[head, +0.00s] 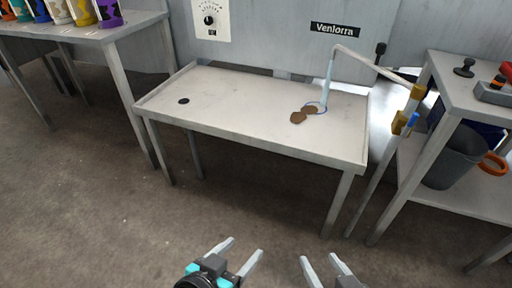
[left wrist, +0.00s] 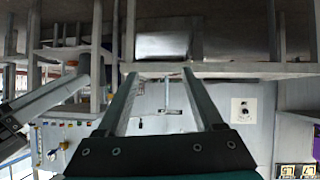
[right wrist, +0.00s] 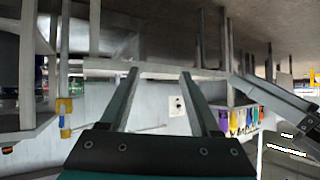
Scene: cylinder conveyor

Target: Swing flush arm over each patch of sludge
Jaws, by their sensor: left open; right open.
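Brown sludge (head: 298,117) lies beside and partly within the ring. My left gripper (head: 246,247) and right gripper (head: 318,257) are open and empty, in front of the table and apart from the arm. The yellow joint also shows in the right wrist view (right wrist: 64,108).
A dark round hole (head: 183,100) is at the table's left. A shelf unit (head: 440,85) with a grey bucket (head: 455,158) stands close right of the post. Another table (head: 90,32) with coloured items stands left. The floor before the table is clear.

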